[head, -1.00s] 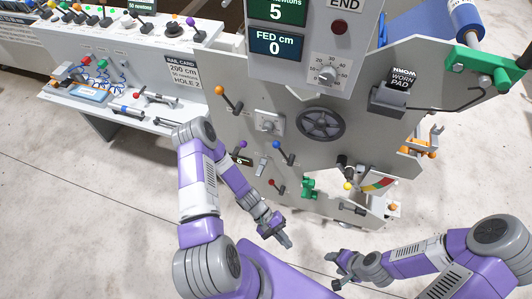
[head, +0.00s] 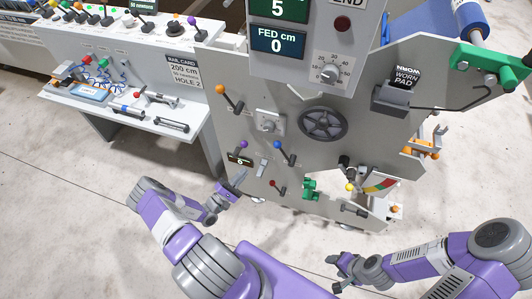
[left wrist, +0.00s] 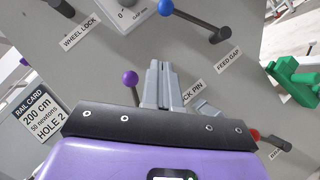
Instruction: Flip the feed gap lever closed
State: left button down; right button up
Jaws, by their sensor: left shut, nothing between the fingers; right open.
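The feed gap lever (head: 284,151) is a dark bar with a blue ball knob on the grey machine panel. Its knob points up and left of its pivot. The left wrist view shows the lever (left wrist: 192,23) near the top, with its FEED GAP label (left wrist: 229,62). My left gripper (head: 240,176) is shut and empty, in front of the panel, below and left of the lever. In the left wrist view its fingers (left wrist: 157,68) point up, apart from the blue knob. My right gripper (head: 336,271) is open and empty, low at the right, away from the panel.
A purple-knobbed lever (left wrist: 131,88) is just left of my left fingers. A red-knobbed lever (head: 276,186) sits below the feed gap lever, and a green part (head: 311,188) is right of it. A handwheel (head: 323,123) is above right. A side bench (head: 120,110) stands left.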

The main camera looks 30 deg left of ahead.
aim_at(284, 154)
pick_arm(q)
jog(key=s+d+r+b+x, duration=0.1)
jog(key=d+x, duration=0.1)
jog(key=x, duration=1.1)
jog(key=shift+d+r+b, duration=0.15)
jog(key=shift+r+b, duration=0.1)
jog(key=shift+b, duration=0.1)
jog(key=shift+s, duration=0.15)
